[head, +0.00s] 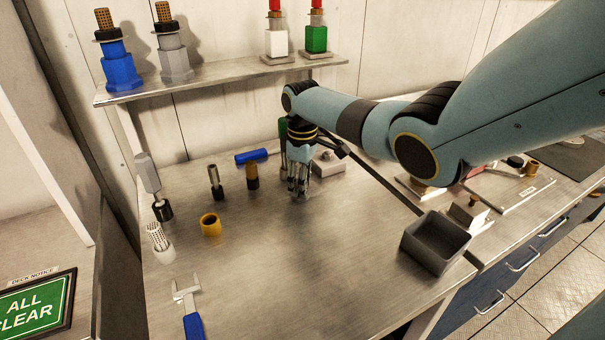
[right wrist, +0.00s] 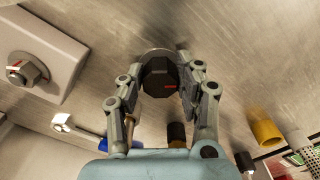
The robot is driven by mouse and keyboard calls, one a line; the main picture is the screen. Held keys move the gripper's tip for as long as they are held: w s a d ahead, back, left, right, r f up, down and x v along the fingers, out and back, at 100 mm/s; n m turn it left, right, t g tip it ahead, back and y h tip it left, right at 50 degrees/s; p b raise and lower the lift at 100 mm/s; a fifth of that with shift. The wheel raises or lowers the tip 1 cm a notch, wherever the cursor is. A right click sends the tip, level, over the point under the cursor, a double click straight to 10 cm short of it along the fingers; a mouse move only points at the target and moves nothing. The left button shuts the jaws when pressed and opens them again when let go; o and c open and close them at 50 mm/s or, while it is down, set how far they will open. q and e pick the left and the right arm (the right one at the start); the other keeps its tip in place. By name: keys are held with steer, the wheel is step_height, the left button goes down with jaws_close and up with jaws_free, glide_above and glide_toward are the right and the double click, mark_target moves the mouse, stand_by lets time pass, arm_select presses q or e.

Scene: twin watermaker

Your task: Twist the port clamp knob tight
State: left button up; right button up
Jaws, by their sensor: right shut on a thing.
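My right gripper (head: 299,190) points down at the bench in the head view, left of a low grey block (head: 328,163). In the right wrist view, the right gripper (right wrist: 160,80) has its two fingers closed on opposite sides of a dark faceted knob (right wrist: 158,74) with a red mark. I cannot tell from the pictures how tight the knob is. A pale block (right wrist: 62,45) with a grey hex knob (right wrist: 30,72), also red-marked, is apart at the left of the wrist view. My left gripper is out of view.
A blue cylinder (head: 250,156), a yellow ring (head: 210,225) and upright dark cylinders (head: 252,177) stand or lie left of the gripper. A blue-handled wrench (head: 190,310) is at the front. A grey bin (head: 436,243) is at the right. The front-middle bench is clear.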

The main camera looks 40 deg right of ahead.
steer(key=m+p, duration=0.1)
steer(key=m, duration=0.2)
steer(key=shift+r+m+p, duration=0.15)
steer(key=shift+m+p, duration=0.15)
steer(key=shift+p, duration=0.1)
steer(key=m+p, duration=0.1)
steer(key=m, duration=0.3)
steer(key=shift+a, duration=0.2)
steer(key=shift+m+p, duration=0.3)
steer(key=shift+m, duration=0.1)
steer(key=o, duration=1.1)
steer(key=shift+o, duration=0.2)
step_height(320, 180, up, 12)
